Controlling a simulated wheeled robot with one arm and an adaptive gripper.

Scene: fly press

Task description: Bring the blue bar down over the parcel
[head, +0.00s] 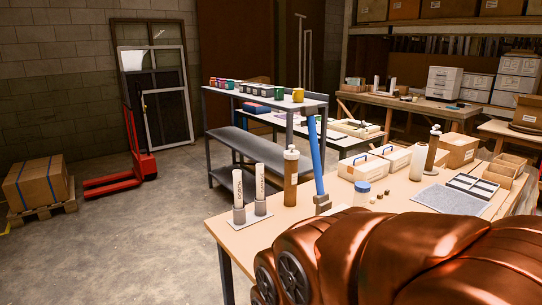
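The blue bar (317,155) stands nearly upright, leaning slightly, at the left part of the near wooden table (225,229). It has dark grey pieces at its top and foot. No parcel shows beneath it; the foot is close to the tabletop, and copper-coloured parts in front hide some of the area. I cannot tell which box is the parcel: a cardboard box (459,151) is at the table's back right, and a taped carton (36,183) sits on a pallet at far left. My gripper is not in view.
White labelled cylinders (238,192) and a brown bottle (290,178) stand left of the bar.

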